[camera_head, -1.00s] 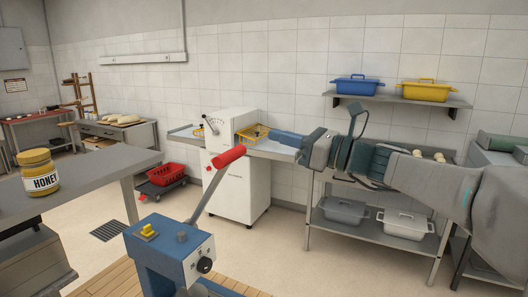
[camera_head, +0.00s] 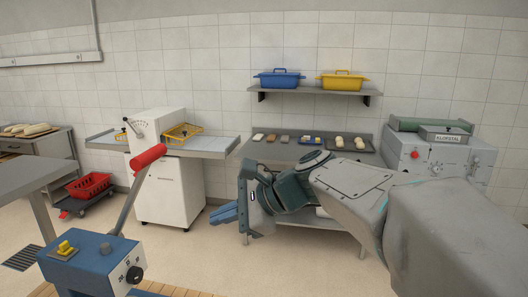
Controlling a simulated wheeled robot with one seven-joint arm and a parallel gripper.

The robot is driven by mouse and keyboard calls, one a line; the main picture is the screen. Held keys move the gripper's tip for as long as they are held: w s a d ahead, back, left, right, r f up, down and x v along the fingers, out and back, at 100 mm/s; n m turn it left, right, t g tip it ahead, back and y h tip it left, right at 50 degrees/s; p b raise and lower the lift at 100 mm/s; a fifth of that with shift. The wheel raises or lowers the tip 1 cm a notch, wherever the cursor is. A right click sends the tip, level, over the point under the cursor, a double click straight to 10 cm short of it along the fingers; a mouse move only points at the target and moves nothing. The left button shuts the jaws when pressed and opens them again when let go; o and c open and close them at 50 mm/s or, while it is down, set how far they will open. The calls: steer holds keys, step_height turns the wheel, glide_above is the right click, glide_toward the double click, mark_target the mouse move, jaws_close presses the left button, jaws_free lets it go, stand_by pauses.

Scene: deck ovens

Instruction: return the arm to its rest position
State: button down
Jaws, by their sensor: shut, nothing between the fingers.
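My arm (camera_head: 360,190) reaches in from the lower right of the head view and bends at a dark teal joint. My gripper (camera_head: 223,214), with blue fingers, points to the left and down. It is shut and empty, in front of the left end of the steel bench and to the right of the white machine (camera_head: 170,188). It appears clear of both. The forearm hides much of the bench's lower part.
The steel bench (camera_head: 262,150) carries dough and small items. Above it, a shelf (camera_head: 300,91) holds blue and yellow bins. A blue machine with a red-handled lever (camera_head: 149,156) stands front left. Floor between is clear.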

steer(key=s+d+f+n+h, duration=0.5)
steer(key=s+d+f+n, duration=0.1)
steer(key=d, duration=0.6)
steer(key=s+d+f+n+h, duration=0.6)
steer(key=d+f, duration=0.4)
steer(key=d, duration=0.2)
steer(key=s+n+b, duration=0.1)
steer(key=s, duration=0.1)
steer(key=shift+s+f+t, duration=0.25)
steer(key=shift+s+t, duration=0.05)
steer(key=shift+t, duration=0.1)
